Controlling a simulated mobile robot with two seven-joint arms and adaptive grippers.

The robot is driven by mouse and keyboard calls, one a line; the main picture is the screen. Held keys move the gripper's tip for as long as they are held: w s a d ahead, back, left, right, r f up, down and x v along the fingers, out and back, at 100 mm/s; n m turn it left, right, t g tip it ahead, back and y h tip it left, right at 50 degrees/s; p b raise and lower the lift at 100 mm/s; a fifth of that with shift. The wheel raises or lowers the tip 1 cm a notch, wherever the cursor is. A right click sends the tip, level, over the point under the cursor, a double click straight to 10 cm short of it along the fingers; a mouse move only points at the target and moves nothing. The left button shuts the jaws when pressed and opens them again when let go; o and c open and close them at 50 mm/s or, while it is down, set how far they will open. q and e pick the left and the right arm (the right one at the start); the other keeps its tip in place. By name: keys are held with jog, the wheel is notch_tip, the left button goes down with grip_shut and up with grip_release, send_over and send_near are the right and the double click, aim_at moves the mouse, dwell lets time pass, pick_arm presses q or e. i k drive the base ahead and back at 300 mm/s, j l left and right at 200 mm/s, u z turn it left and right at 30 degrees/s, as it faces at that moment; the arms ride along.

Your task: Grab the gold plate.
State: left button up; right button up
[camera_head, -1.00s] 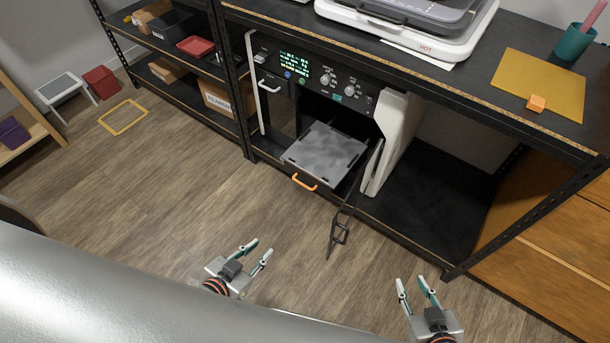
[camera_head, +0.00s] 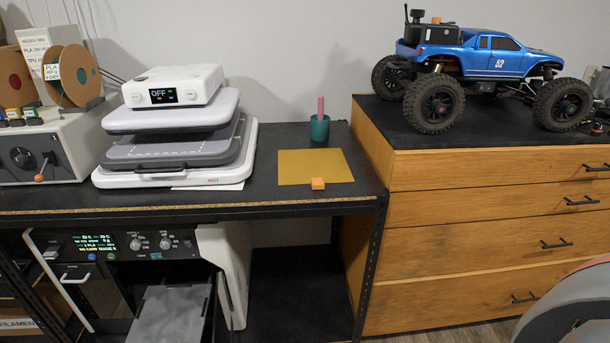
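The gold plate (camera_head: 312,164) lies flat on the black bench top, right of the white heat press. Neither of my grippers is in the head view now.
The heat press (camera_head: 178,150) marked HOT stands left of the plate. A teal cup (camera_head: 319,129) with a pink stick is behind it. A printer (camera_head: 110,250) below has its grey tray (camera_head: 172,314) pulled out. Wooden drawers (camera_head: 490,220) bearing a blue truck (camera_head: 490,54) stand right.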

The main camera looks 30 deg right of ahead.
aim_at(318, 166)
jog(key=l+z, duration=0.1)
jog(key=z, duration=1)
